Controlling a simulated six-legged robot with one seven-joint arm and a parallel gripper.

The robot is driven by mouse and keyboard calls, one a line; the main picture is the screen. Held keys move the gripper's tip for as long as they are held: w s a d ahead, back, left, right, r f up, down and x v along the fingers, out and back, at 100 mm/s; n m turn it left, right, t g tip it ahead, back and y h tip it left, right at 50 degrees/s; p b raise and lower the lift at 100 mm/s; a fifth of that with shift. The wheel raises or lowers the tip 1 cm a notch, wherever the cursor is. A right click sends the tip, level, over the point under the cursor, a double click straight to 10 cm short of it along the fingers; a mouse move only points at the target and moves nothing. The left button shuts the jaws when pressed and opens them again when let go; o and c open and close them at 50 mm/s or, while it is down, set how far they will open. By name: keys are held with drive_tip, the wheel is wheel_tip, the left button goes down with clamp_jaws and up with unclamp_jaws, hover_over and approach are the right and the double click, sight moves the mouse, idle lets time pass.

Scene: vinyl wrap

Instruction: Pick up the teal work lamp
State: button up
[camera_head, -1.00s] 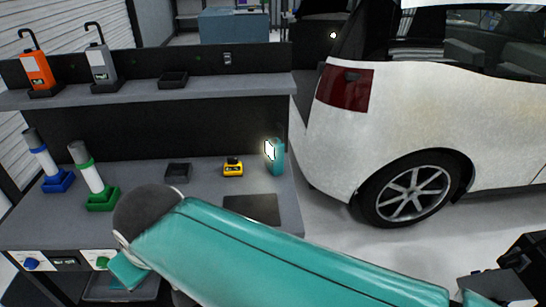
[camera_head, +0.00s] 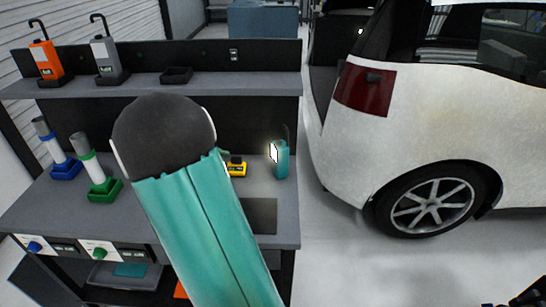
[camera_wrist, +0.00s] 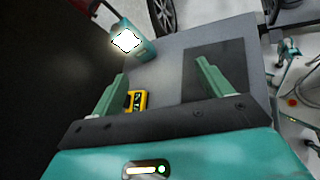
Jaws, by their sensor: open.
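The teal work lamp (camera_head: 282,160) stands upright at the right end of the workbench, its light panel lit white. In the wrist view the lamp (camera_wrist: 145,50) is at the upper left, beyond my fingertips and apart from them. My gripper (camera_wrist: 160,82) is open and empty, with its two green fingers spread. A small yellow and black device (camera_wrist: 138,100) lies on the bench and shows between the fingers. In the head view my gripper is hidden behind my own arm.
A dark flat pad (camera_head: 260,214) lies on the bench in front of the lamp. Blue-based (camera_head: 65,169) and green-based (camera_head: 103,189) tools stand at the left. A white car (camera_head: 430,110) is right of the bench.

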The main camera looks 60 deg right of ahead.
sight(285, 153)
drive_tip(key=d+f+n+g+h, duration=0.1)
drive_tip(key=d+f, duration=0.1)
drive_tip(key=d, duration=0.2)
drive_tip(key=d+f+n+g+h, duration=0.1)
drive_tip(key=d+f, duration=0.2)
drive_tip(key=d, duration=0.1)
drive_tip(key=d+f+n+g+h, duration=0.1)
drive_tip(key=d+f+g, duration=0.1)
drive_tip(key=d, duration=0.2)
drive_tip(key=shift+s+d+f+n+h, duration=0.15)
drive_tip(key=shift+f+n+h, duration=0.1)
drive_tip(key=shift+n+h, duration=0.15)
drive_tip(key=x, duration=1.3)
drive_tip(key=shift+s+d, duration=0.1)
drive_tip(key=shift+d, duration=0.25)
drive_tip(key=c, duration=1.3)
drive_tip(key=shift+r, duration=0.15)
drive_tip(key=shift+c, duration=0.6)
drive_tip(key=shift+r, duration=0.1)
